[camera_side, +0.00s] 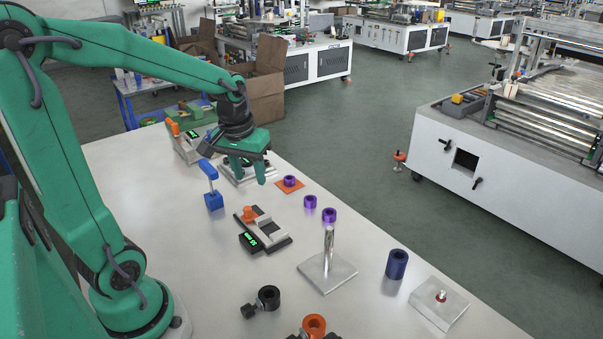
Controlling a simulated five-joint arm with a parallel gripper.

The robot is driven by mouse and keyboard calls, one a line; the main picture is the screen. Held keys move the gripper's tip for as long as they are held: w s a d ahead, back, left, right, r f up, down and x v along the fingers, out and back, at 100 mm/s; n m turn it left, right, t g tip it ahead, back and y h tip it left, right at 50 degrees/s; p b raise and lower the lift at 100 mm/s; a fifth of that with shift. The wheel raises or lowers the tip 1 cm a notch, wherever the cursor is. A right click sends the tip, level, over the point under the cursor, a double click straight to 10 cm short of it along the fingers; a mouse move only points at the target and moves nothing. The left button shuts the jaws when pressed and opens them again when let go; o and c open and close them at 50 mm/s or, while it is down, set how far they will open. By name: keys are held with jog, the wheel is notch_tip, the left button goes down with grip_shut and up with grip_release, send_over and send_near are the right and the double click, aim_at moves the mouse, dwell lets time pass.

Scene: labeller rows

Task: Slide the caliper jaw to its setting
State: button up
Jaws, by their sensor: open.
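What looks like the caliper (272,240) lies on the table in the middle: a dark flat base with light grey blocks and a small green-lit display (249,241). An orange knob (249,213) stands at its far end, seemingly on the sliding jaw. The setting on the display is too small to read. My green gripper (253,176) points down beyond the caliper, over a metal plate (236,178) at the table's far side. Its fingers are open and apart from the caliper. The fingers and hand partly hide that plate.
A plate with a metal post (328,268), a navy cylinder (397,264) and a black clamp collar (264,300) are nearer.

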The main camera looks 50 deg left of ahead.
aim_at(247, 208)
jog(key=a+f+n, duration=0.1)
jog(key=a+f, duration=0.1)
jog(key=w+a+f+n+g, duration=0.1)
jog(key=a+f, duration=0.1)
jog(key=a+f+n, duration=0.1)
jog(key=a+f, duration=0.1)
jog(key=shift+w+a+f+g+h, duration=0.3)
jog(key=shift+w+a+g, duration=0.05)
jog(key=shift+w+g, duration=0.05)
jog(key=shift+f, duration=0.1)
jog(key=shift+f, duration=3.8)
grip_shut()
